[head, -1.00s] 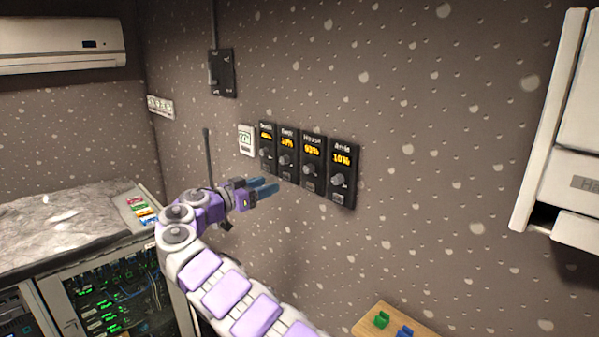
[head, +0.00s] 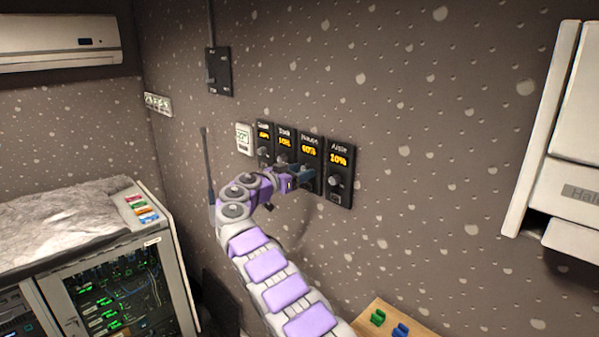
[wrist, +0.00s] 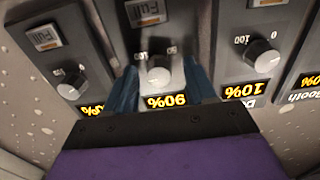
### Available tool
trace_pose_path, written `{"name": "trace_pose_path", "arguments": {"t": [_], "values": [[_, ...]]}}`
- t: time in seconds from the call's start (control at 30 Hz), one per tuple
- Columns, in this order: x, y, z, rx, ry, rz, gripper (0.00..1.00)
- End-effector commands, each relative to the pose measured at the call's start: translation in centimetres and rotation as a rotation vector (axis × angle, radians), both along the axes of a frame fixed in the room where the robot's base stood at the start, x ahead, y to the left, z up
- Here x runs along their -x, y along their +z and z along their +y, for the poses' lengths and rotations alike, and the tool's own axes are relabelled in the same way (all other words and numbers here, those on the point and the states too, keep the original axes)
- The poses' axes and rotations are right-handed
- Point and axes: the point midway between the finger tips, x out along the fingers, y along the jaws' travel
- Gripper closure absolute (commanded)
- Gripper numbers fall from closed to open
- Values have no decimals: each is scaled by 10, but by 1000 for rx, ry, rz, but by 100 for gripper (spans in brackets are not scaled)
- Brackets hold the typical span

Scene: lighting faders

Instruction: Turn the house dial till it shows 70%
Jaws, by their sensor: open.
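The house panel (head: 310,141) is a narrow black unit on the wall, third of a row, with an orange readout. In the wrist view, turned upside down, its readout (wrist: 166,101) looks like 90%. The house dial (wrist: 158,74) is a small pale round knob between the readout and a "Full" button. My gripper (head: 311,177) is at the house panel and hides the dial in the head view. Its blue fingers (wrist: 162,82) are open, one on each side of the dial. I cannot tell whether they touch it.
The aisle panel (head: 340,150) is close on the right, and a panel reading about 10% (head: 285,137) is close on the left. A small white display (head: 244,139) hangs farther left. A wooden board (head: 372,308) with green and blue pieces is below right.

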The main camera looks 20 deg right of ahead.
Motion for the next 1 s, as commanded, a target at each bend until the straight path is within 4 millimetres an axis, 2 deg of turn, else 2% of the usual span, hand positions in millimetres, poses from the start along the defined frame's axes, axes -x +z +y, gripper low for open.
{"name": "trace_pose_path", "arguments": {"t": [0.2,0.8,1.0], "values": [[0,0,0,0,0,0,44],[-1,-1,0,-1,2,1,100],[-2,-2,0,4,2,14,100]]}}
